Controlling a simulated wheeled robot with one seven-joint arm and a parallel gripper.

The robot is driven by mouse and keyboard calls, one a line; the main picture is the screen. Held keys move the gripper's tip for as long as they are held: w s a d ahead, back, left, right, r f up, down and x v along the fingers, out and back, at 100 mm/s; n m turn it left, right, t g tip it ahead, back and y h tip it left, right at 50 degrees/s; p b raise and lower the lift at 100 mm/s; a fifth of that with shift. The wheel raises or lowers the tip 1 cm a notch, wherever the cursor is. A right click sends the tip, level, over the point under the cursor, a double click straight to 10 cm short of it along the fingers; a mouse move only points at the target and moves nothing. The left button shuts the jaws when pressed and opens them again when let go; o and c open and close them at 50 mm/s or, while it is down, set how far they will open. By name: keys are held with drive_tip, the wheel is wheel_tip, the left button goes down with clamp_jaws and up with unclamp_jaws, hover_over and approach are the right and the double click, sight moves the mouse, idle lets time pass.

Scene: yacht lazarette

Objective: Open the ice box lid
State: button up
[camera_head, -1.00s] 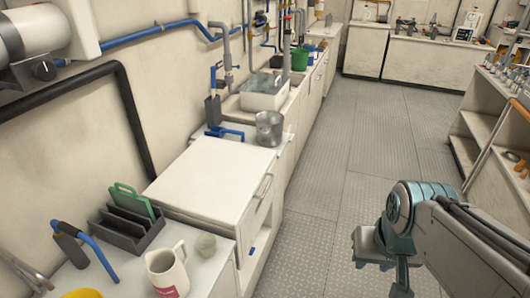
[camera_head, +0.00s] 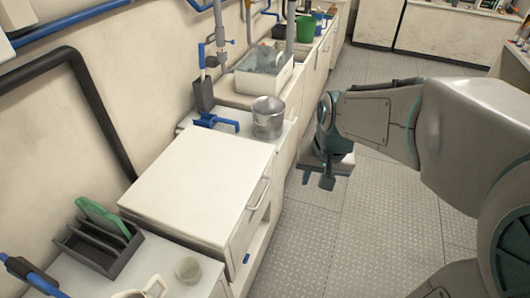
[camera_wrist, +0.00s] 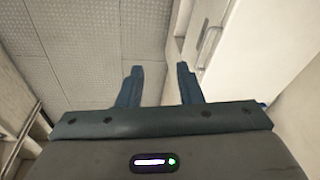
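The ice box lid (camera_head: 200,185) is a flat off-white top, closed, on the counter at the left in the head view. A bar handle (camera_head: 259,193) runs along its right front edge. My gripper (camera_head: 318,182) is out over the floor to the right of the ice box, apart from the handle. In the wrist view my gripper (camera_wrist: 160,80) shows two dark blue fingers spread with nothing between them. At the right of that view is a pale cabinet side with what looks like a handle (camera_wrist: 210,46).
A dark rack (camera_head: 98,250) with a green board, a small cup (camera_head: 188,270) and a pitcher (camera_head: 140,292) are in front. The metal floor (camera_head: 370,240) on the right is clear.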

drive_tip(key=w+a+f+m, duration=0.1)
drive_tip(key=w+a+f, duration=0.4)
drive_tip(key=w, duration=0.3)
drive_tip(key=m+g+y, duration=0.1)
approach(262, 197)
drive_tip(key=shift+m, duration=0.3)
drive_tip(key=f, duration=0.5)
drive_tip(key=w+a+f, duration=0.1)
drive_tip(key=f, duration=0.1)
drive_tip(key=shift+f+p, duration=0.3)
drive_tip(key=shift+p, duration=0.1)
clamp_jaws()
